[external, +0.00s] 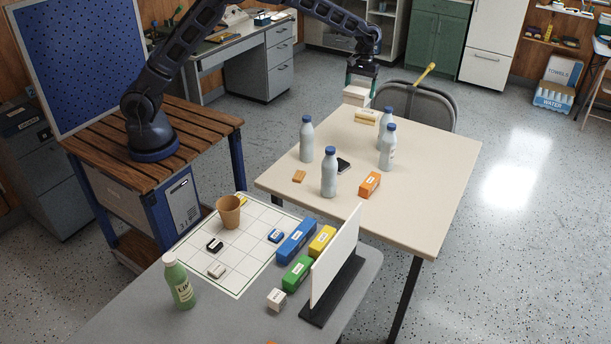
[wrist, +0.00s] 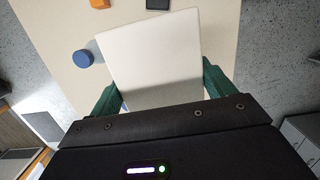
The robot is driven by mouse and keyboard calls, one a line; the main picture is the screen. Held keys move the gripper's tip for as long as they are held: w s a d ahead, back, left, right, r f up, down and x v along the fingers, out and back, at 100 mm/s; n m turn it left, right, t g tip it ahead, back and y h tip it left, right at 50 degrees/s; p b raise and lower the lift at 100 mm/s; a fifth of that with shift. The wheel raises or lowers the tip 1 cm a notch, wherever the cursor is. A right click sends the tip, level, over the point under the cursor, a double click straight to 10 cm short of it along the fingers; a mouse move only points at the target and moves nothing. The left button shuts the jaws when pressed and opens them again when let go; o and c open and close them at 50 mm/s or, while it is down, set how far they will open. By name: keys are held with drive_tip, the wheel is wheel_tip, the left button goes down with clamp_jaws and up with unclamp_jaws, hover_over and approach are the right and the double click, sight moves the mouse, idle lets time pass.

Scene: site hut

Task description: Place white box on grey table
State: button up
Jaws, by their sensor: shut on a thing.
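My gripper (external: 361,77) is shut on a white box (external: 356,95) and holds it near the far-left corner of the cream table. In the wrist view the box (wrist: 152,50) fills the space between the green fingers of my gripper (wrist: 161,88). I cannot tell how far its underside is above the tabletop. The grey table (external: 130,318) stands in the foreground, well away from my gripper. A small white labelled block (external: 276,299) is on it.
The cream table (external: 440,165) carries several bottles (external: 329,172), an orange box (external: 369,185) and a black phone (external: 343,164). The grey table holds a gridded mat (external: 245,249), a cup (external: 229,211), a green bottle (external: 179,282), coloured boxes (external: 296,241) and an upright white panel (external: 335,257).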

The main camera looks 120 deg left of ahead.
drive_tip(key=w+d+m, duration=0.2)
drive_tip(key=w+d, duration=0.4)
drive_tip(key=d, duration=0.8)
drive_tip(key=w+d+m, duration=0.1)
drive_tip(key=w+d, duration=0.5)
drive_tip(key=d, duration=0.9)
drive_tip(key=w+d+m, duration=0.2)
drive_tip(key=w+d, duration=0.3)
drive_tip(key=d, duration=0.9)
drive_tip(key=m+g, duration=0.1)
drive_tip(key=m, duration=0.4)
hover_over(226, 326)
wheel_tip(226, 326, down, 4)
drive_tip(key=shift+y, duration=0.3)
drive_tip(key=f, duration=2.1)
drive_tip(key=shift+w+a, duration=0.25)
drive_tip(key=shift+w, duration=0.1)
